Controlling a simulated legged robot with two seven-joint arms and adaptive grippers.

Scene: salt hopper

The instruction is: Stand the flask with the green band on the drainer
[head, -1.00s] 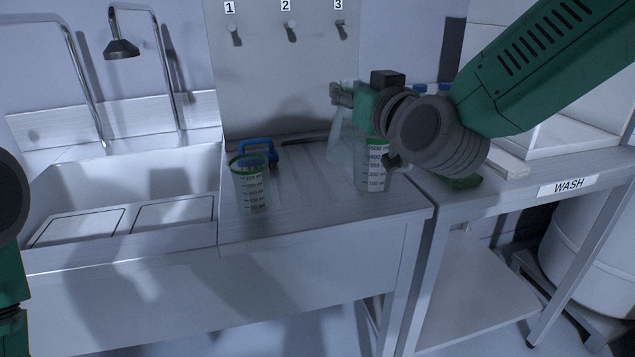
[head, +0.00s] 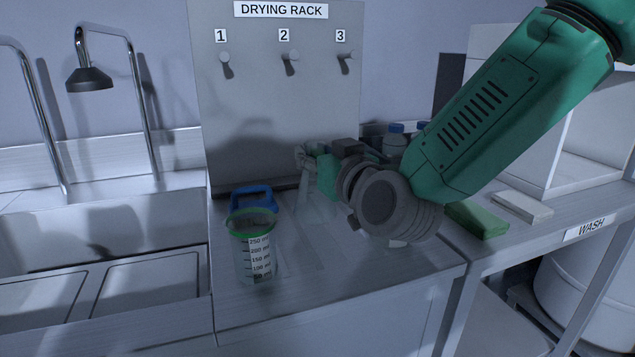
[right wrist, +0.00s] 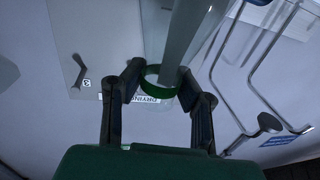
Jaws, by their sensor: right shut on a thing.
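My right gripper (head: 316,170) is shut on a clear flask with a green band (right wrist: 160,82); in the right wrist view the band sits between the two fingertips (right wrist: 160,88). In the head view the flask's clear body (head: 308,228) shows only faintly below the gripper, over the steel drainer surface (head: 350,292). I cannot tell whether its base touches the drainer. A clear graduated beaker with a green rim (head: 255,250) stands on the drainer to the left of the flask. My left gripper is out of view.
The sink (head: 100,240) lies left of the drainer. A drying rack panel (head: 270,90) with numbered pegs stands behind. A blue-handled item (head: 252,196) is behind the beaker. A green sponge-like block (head: 477,219) and white block (head: 522,206) lie right. The drainer's front is clear.

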